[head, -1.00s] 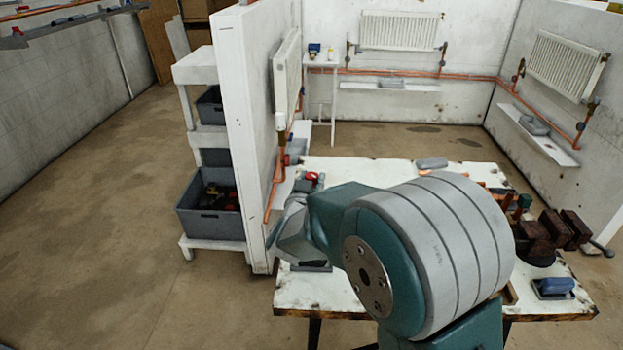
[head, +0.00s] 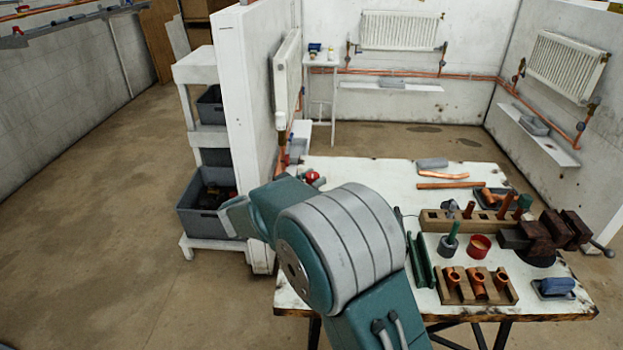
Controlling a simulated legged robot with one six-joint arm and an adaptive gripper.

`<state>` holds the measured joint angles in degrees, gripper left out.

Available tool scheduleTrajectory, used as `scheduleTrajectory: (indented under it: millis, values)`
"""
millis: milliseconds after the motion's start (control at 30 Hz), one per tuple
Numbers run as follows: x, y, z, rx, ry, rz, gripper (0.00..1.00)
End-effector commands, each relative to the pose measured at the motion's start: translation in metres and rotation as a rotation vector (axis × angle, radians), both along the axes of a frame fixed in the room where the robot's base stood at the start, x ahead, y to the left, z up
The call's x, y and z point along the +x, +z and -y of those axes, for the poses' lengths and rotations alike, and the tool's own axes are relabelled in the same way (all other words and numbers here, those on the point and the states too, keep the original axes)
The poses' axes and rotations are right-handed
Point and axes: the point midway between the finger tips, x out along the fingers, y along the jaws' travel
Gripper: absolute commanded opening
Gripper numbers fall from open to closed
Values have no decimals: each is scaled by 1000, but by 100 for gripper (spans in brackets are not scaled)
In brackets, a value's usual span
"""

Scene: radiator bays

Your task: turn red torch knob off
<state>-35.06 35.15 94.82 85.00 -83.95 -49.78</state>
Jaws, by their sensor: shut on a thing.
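A small red thing (head: 313,177) shows at the table's far left corner, just above my arm. It is too small to tell whether it is the torch knob. No torch can be clearly made out. My arm rises from the bottom of the head view and bends left across the table's left side. Its grey forward link points left, past the white partition's end. My gripper's fingers cannot be seen, nor what is between them. The arm hides part of the table's left side.
The workbench (head: 345,166) holds a vise (head: 540,238), a wooden block with copper fittings (head: 476,291), a red tin (head: 479,246) and a blue-handled tool (head: 555,287). A white partition (head: 245,110) and shelf with a grey crate (head: 208,224) stand left. Floor is clear farther left.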

Motion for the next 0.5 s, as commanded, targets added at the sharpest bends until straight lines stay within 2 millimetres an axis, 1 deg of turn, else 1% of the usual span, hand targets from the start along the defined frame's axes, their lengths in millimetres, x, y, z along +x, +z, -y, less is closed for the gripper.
scheduleTrajectory:
  millis: [467,500]
  values:
    - [0,0,0,0,-13,1,0]
    - [0,1,0,0,-13,1,57]
